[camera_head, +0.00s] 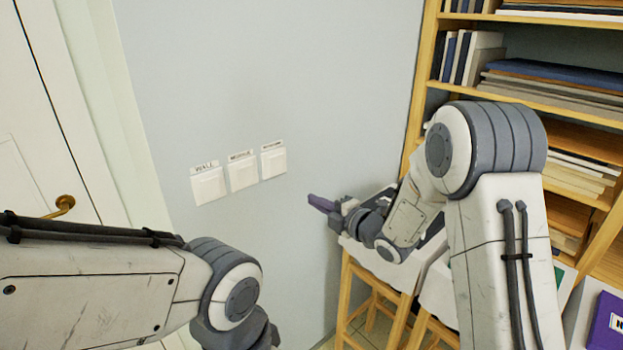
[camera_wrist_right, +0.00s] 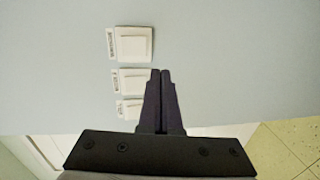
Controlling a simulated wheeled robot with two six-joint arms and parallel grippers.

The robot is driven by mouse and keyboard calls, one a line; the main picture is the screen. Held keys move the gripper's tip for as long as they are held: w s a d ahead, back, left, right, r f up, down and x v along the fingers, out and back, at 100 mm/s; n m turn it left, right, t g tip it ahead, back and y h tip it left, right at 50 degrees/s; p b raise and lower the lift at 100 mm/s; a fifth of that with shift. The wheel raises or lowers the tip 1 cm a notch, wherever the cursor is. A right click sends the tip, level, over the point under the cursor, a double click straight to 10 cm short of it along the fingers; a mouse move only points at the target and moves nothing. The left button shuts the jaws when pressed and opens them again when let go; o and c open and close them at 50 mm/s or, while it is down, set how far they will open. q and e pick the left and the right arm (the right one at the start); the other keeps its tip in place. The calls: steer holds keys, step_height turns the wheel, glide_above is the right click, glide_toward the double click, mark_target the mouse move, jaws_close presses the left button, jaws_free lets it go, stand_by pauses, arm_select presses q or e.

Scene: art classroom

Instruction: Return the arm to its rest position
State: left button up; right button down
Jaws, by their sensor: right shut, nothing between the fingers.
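My right arm comes in from the right in the head view, bent at the elbow. Its gripper (camera_head: 322,204) points left toward the wall, to the lower right of the switches. In the right wrist view the gripper (camera_wrist_right: 160,74) has its two dark fingers together, shut and empty. A row of three white wall switches with small labels shows in the head view: left switch (camera_head: 208,187), middle switch (camera_head: 242,173), right switch (camera_head: 273,163). The fingers appear apart from them. My left arm shows at the lower left; its gripper is out of view.
A wooden shelf (camera_head: 412,125) with books and boards stands at the right. Below my right arm are wooden stools (camera_head: 345,290). A purple box (camera_head: 606,325) lies at the lower right. A white door with a brass handle (camera_head: 62,205) is at the left.

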steer(key=s+f+m+g+h, duration=0.1)
steer(key=s+m+g+h, duration=0.3)
steer(key=s+m, duration=0.5)
steer(key=s+f+m+g+h, duration=0.2)
steer(key=s+m+g+h, duration=0.3)
steer(key=s, duration=2.5)
steer(key=m+g, duration=0.3)
steer(key=g, duration=0.1)
steer(key=shift+s+a+m, duration=0.3)
steer(key=shift+m, duration=0.1)
